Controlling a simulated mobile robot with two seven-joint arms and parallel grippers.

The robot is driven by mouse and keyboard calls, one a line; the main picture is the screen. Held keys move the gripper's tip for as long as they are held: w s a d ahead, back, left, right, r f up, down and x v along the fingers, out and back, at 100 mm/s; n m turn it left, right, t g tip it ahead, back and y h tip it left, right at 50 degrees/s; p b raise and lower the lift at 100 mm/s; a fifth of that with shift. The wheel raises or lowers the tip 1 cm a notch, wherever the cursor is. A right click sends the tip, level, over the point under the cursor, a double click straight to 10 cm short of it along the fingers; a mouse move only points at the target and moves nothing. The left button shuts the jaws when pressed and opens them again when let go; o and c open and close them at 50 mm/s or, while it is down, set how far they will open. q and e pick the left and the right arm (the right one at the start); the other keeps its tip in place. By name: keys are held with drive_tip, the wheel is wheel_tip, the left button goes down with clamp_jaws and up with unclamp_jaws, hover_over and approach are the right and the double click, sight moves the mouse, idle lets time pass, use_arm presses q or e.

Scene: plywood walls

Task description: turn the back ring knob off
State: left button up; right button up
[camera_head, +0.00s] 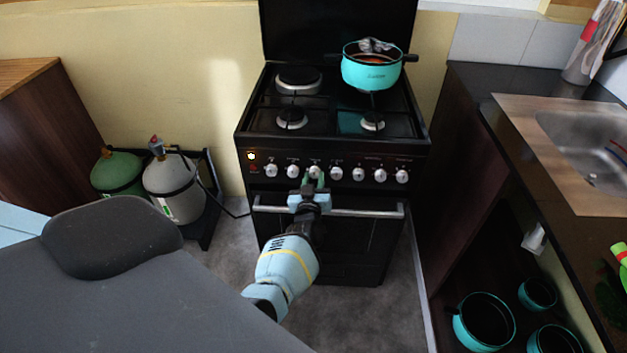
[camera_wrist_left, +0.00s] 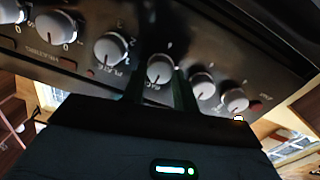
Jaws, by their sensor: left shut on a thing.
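The black stove has a row of several silver knobs along its front panel (camera_head: 347,160). My left gripper (camera_head: 314,180) reaches up to the panel from the front, at the third knob from the left (camera_head: 315,171). In the left wrist view, the fingers of my left gripper (camera_wrist_left: 160,88) sit on either side of this knob (camera_wrist_left: 159,68) and are shut on it. Its label is too small to read surely, and its turned angle is unclear. The neighbouring knob (camera_wrist_left: 111,48) is marked with a word like "PLATE". My right gripper is not in view.
A turquoise pot (camera_head: 371,70) stands on the back right burner. The oven handle (camera_head: 365,212) runs just below the knobs. Gas bottles (camera_head: 172,188) stand left; a counter (camera_head: 480,85) is right.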

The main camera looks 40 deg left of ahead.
use_arm(q)
drive_tip(key=shift+r, duration=0.2)
drive_tip(key=o, duration=1)
drive_tip(key=shift+f, duration=0.1)
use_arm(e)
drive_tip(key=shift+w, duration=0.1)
use_arm(q)
drive_tip(key=shift+s+d, duration=0.1)
drive_tip(key=shift+s, duration=0.05)
drive_tip(key=p+v, duration=0.1)
drive_tip(key=v, duration=0.6)
drive_tip(key=shift+s+p, duration=0.2)
drive_tip(key=shift+p, duration=0.15)
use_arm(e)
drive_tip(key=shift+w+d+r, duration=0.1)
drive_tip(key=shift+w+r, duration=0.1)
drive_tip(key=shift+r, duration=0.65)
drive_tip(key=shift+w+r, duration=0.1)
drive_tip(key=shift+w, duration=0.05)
